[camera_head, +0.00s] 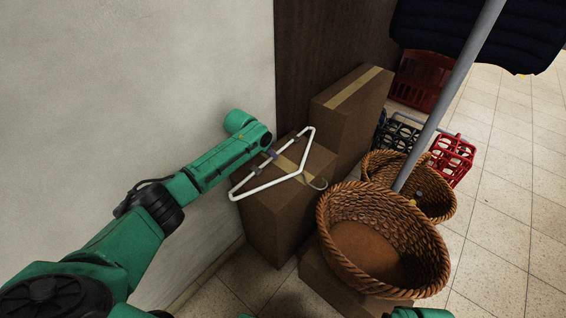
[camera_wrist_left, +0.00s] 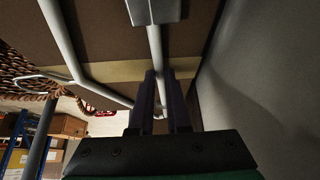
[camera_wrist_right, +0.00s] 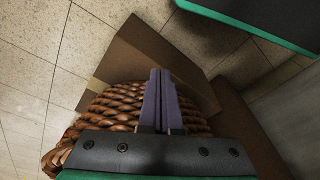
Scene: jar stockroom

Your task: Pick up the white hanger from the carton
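The white hanger (camera_head: 266,184) is over the top of the lower brown carton (camera_head: 275,221), its hook pointing right; I cannot tell whether it touches the carton all along. My left gripper (camera_head: 269,153) is at the hanger's long bar on the wall side. In the left wrist view the purple fingers (camera_wrist_left: 160,76) stand close on both sides of the white bar (camera_wrist_left: 155,48), with a grey clip (camera_wrist_left: 153,10) just beyond them. They look shut on it. My right gripper (camera_wrist_right: 162,75) is shut and empty above a basket; its fingers are out of the head view.
A taller carton (camera_head: 352,105) stands directly behind. Wicker baskets (camera_head: 340,215) sit at the right, with a grey pole (camera_head: 450,95) rising beside them. Red crates (camera_head: 452,160) are farther back. The wall (camera_head: 130,80) is close on the left. Tiled floor (camera_head: 515,220) is open at the right.

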